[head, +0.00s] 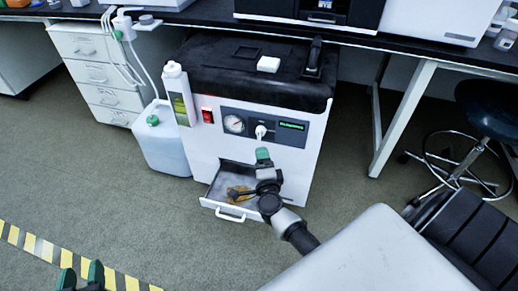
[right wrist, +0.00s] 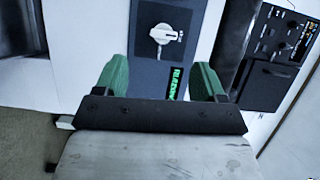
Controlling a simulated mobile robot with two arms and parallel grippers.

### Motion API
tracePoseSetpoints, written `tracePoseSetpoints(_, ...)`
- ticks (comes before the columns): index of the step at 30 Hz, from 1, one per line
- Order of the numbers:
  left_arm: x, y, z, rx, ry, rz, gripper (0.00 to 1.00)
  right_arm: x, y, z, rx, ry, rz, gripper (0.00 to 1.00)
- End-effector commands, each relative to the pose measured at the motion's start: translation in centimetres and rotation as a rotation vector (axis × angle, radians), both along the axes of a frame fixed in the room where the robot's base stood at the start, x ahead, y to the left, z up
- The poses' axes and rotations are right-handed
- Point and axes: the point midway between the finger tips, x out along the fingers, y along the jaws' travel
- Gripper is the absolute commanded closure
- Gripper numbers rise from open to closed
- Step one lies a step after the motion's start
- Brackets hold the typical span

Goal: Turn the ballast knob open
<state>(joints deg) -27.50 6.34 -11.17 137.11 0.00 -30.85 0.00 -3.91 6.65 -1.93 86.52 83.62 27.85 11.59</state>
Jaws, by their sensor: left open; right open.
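The ballast knob (head: 261,131) is a small white knob on the dark panel of the white pump cabinet (head: 285,165). In the right wrist view the knob (right wrist: 166,34) sits beyond the gap between the fingertips, with its pointer toward the right. My right gripper (head: 263,155) is in front of the cabinet, just below the knob in the head view. My left gripper (head: 82,274) is open and empty at the bottom left, far from the cabinet.
A pressure gauge (head: 234,124), a red switch (head: 207,115) and a green display (head: 292,126) flank the knob. An open drawer (head: 230,213) juts out below, under my right arm. A white bottle (head: 176,85) and a jug (head: 160,140) stand left. The floor at left is clear.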

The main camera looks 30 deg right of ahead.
Motion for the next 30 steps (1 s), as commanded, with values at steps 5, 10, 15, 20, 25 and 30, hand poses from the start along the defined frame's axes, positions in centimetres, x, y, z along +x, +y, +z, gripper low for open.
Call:
tracePoseSetpoints(5, -0.4, 0.0, 1.7, -0.017, -0.073, -0.003, 0.57, 0.8, -0.8, 0.5, 0.048, -0.042, -0.028, 0.30)
tracePoseSetpoints(10, 0.0, -0.5, 3.4, -0.051, -0.205, -0.012, 0.57, 3.1, -1.9, 0.5, 0.048, -0.042, -0.028, 0.30)
tracePoseSetpoints(15, 0.0, -0.9, 5.8, -0.103, -0.401, -0.023, 0.57, 5.6, -3.2, 0.4, 0.047, -0.041, -0.027, 0.30)
tracePoseSetpoints(20, -0.6, -1.2, 8.0, -0.152, -0.581, -0.034, 0.57, 7.7, -4.3, 0.4, 0.045, -0.040, -0.027, 0.30)
tracePoseSetpoints(25, -1.4, -1.2, 9.7, -0.193, -0.725, -0.040, 0.57, 9.0, -4.9, 0.4, 0.046, -0.039, -0.026, 0.30)
tracePoseSetpoints(30, -2.0, -1.2, 10.6, -0.214, -0.800, -0.044, 0.57, 9.7, -5.3, 0.4, 0.047, -0.038, -0.026, 0.30)
